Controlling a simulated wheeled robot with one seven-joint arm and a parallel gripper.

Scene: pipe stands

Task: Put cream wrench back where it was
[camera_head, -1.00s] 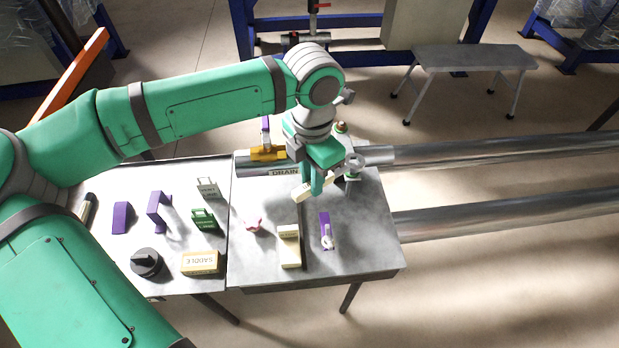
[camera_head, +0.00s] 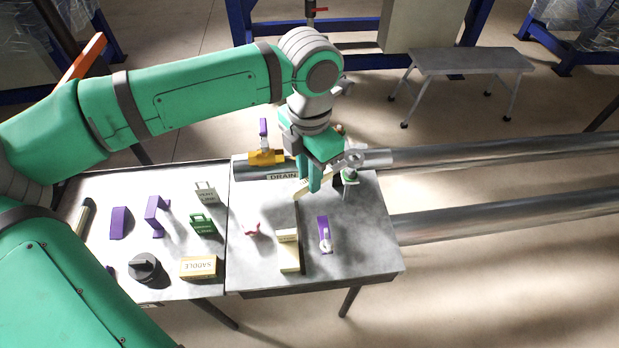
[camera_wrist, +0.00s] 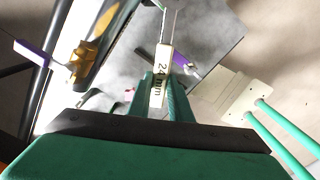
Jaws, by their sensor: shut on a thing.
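The cream wrench (camera_head: 303,188) has a cream handle and a grey metal ring head. My gripper (camera_head: 314,184) is shut on its handle, over the back right part of the table. The handle, marked "24mm", shows between my fingers in the wrist view (camera_wrist: 161,72). The head points right, close to a green-based fitting (camera_head: 350,178); I cannot tell whether they touch. A cream block (camera_head: 288,252) with a label stands at the table's front. Where the wrench was before is not shown.
A purple piece with a white part (camera_head: 324,236) and a small red item (camera_head: 252,231) are near the cream block. The DRAIN pipe (camera_head: 258,170) with a yellow valve (camera_head: 265,157) is at the back. Purple, green and grey items and a SADDLE box (camera_head: 198,267) stand on the left.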

